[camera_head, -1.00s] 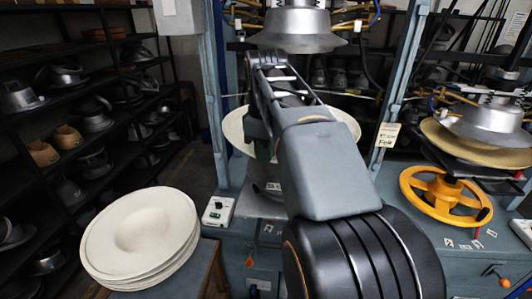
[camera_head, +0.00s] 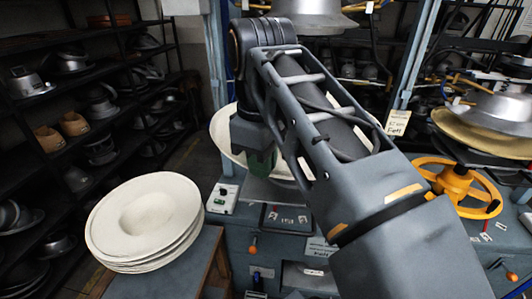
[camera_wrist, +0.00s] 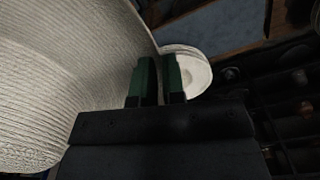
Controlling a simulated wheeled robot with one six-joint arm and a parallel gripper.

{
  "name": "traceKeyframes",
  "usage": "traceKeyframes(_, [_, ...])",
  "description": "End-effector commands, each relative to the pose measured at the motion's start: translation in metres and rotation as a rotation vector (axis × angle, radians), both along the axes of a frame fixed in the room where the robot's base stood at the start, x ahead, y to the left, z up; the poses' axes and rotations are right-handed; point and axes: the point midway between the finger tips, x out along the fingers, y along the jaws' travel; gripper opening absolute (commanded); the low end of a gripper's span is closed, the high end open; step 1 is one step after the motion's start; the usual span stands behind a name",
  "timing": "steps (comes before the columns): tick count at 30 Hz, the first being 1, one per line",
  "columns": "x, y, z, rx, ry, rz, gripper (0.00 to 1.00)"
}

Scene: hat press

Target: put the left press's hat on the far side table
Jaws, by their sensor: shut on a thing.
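The left press's cream hat (camera_head: 221,134) shows in the head view behind my arm, below the left press's metal upper die (camera_head: 312,12). Its brim looks tilted, and my arm hides most of it. In the wrist view the ribbed hat (camera_wrist: 70,75) fills the left side. My gripper (camera_head: 262,160) is shut on the hat's brim; in the wrist view its green fingers (camera_wrist: 159,80) stand either side of the brim edge. A side table (camera_head: 190,270) at lower left bears a stack of cream hats (camera_head: 143,222); I cannot tell whether it is the far one.
Dark shelves (camera_head: 75,100) with metal hat forms line the left. A blue-grey post (camera_head: 217,60) stands left of the left press. The right press has a yellow handwheel (camera_head: 455,185) and a tan hat (camera_head: 480,135). A small switch box (camera_head: 222,198) sits on the press bench.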

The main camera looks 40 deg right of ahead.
Motion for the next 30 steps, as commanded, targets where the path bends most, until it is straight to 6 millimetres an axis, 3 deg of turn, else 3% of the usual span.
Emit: traceKeyframes(30, [-0.087,0.083,0.013,0.000,0.000,0.007,0.00])
